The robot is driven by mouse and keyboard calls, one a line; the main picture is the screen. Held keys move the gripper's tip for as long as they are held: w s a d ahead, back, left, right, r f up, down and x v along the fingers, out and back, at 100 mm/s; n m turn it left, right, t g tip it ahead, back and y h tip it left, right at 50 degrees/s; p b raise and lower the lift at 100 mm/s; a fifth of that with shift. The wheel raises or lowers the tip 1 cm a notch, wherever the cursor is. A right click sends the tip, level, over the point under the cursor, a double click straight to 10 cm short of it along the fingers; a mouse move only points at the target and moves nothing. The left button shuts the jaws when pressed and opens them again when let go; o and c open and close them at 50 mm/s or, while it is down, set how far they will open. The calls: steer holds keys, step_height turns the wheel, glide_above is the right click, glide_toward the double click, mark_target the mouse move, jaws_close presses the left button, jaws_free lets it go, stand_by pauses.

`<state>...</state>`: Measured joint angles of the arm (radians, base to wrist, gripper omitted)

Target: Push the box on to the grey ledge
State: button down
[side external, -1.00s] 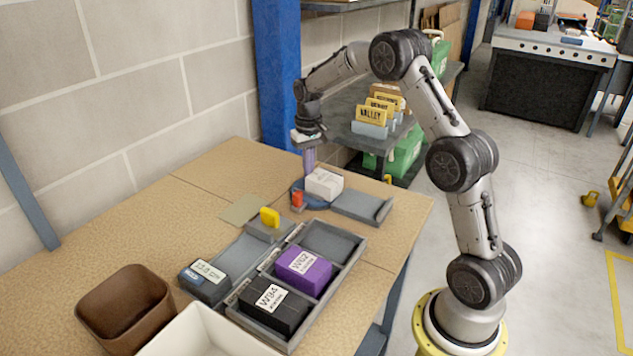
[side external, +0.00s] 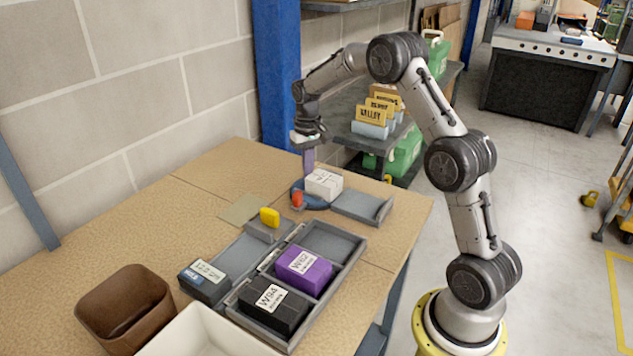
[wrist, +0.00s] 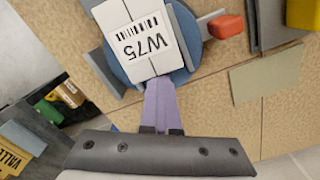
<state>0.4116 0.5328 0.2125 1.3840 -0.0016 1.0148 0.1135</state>
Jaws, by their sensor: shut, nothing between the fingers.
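The white box (side external: 322,184), labelled W75, sits on a round blue disc (side external: 317,201) with an orange knob (side external: 297,199). The box (wrist: 140,38) also shows in the wrist view, between thin grey side strips. A grey ledge (side external: 361,206) with a raised far end lies just right of the disc in the side view. My gripper (side external: 309,164) points down behind the box, its purple fingers shut and empty. In the wrist view the fingertips (wrist: 158,84) reach the box's near edge; I cannot tell whether they touch it.
A grey divided tray (side external: 330,243) holds a purple box (side external: 303,269) and a black box (side external: 273,305). Beside it are a dark labelled box (side external: 205,282), a yellow block (side external: 270,217), a brown bin (side external: 125,308) and a white bin (side external: 205,335). The table's back left is clear.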

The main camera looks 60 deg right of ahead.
steer(key=shift+r, duration=4.55)
